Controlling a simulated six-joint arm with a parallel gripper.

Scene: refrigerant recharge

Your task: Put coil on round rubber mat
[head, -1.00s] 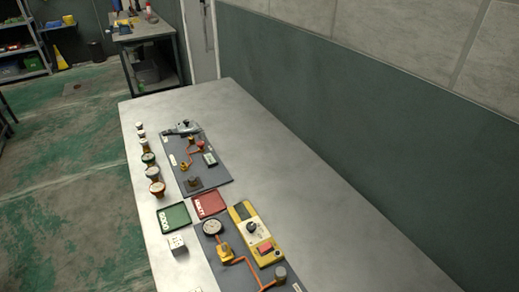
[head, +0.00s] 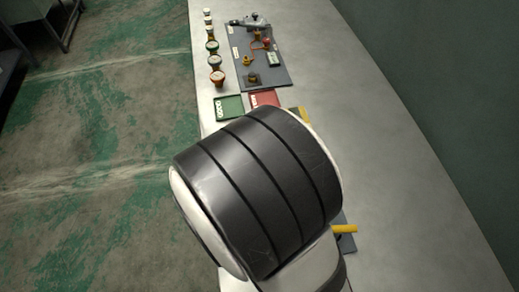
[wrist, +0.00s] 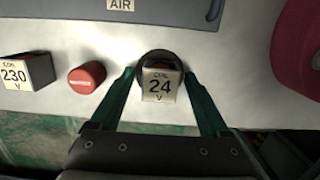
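A box-shaped coil labelled 24 V (wrist: 160,85) stands at a round black rubber mat (wrist: 158,56) in the wrist view. It appears to rest on the mat, whose far rim shows behind it. My gripper (wrist: 159,75) has its green fingers on either side of the coil, with a small gap visible at each side, so it looks open. A second coil, labelled 230 V (wrist: 27,74), stands on the table at the left. In the head view my own arm hides the gripper, coil and mat.
A red round-topped object (wrist: 87,77) stands left of the mat. A dark red object (wrist: 298,50) is at the right. A grey board marked AIR (wrist: 120,7) lies beyond. The head view shows a green tray (head: 229,106), a red tray (head: 264,98) and a far board (head: 262,75).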

